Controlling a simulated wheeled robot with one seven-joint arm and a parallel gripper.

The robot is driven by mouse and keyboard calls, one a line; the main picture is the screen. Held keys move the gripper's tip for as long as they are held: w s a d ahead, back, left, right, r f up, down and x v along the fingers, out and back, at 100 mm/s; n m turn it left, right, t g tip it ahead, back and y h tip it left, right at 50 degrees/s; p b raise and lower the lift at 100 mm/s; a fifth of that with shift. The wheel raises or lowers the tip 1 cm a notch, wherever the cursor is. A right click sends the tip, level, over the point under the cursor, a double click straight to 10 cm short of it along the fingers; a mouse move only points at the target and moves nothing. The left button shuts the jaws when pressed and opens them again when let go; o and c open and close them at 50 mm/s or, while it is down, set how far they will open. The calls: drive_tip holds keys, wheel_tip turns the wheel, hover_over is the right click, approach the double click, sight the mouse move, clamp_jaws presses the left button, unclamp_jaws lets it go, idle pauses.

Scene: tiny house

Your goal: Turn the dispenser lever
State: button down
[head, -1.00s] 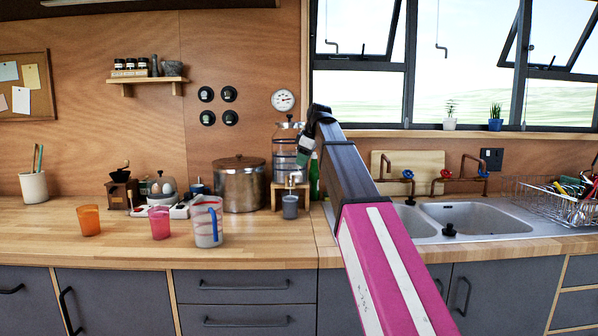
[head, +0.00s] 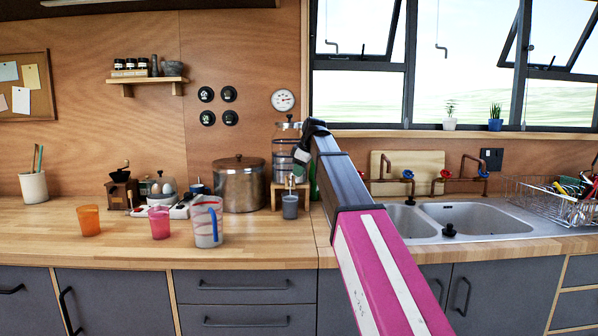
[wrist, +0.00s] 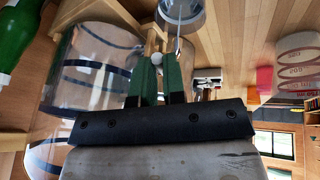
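The drink dispenser (head: 287,143) is a clear jar with dark bands on a wooden stand, on the counter left of the sink. Its small tap (head: 291,181) is at the lower front, above a grey cup (head: 290,207). My gripper (head: 298,176) points down in front of the dispenser, close to the tap. In the wrist view the dispenser (wrist: 85,75) fills the left side, and the green fingers of my gripper (wrist: 163,64) are slightly apart. A pale round knob (wrist: 156,57) shows at the fingertips; whether they touch it or the lever is unclear.
A large metal pot (head: 239,188) stands left of the dispenser, with a measuring jug (head: 207,222), pink cup (head: 159,223) and orange cup (head: 89,220) farther left. A green bottle (wrist: 18,40) is beside the dispenser. The sink (head: 475,218) lies right. The front counter is mostly clear.

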drive_tip(key=shift+w+d+n+g, duration=0.15)
drive_tip(key=shift+w+n+g, duration=0.2)
drive_tip(key=shift+n, duration=0.45)
drive_tip(key=shift+w+n+g+y, duration=0.2)
drive_tip(key=shift+n+g+y, duration=0.05)
drive_tip(key=shift+n, duration=0.45)
drive_tip(key=shift+w+n+g+y, duration=0.2)
drive_tip(key=shift+n+y, duration=0.05)
drive_tip(key=shift+n, duration=0.45)
drive_tip(key=c, duration=1.2)
unclamp_jaws()
drive_tip(key=shift+d+r, duration=0.1)
drive_tip(key=v, duration=1)
drive_tip(key=shift+r, duration=0.25)
drive_tip(key=shift+s+d, duration=0.1)
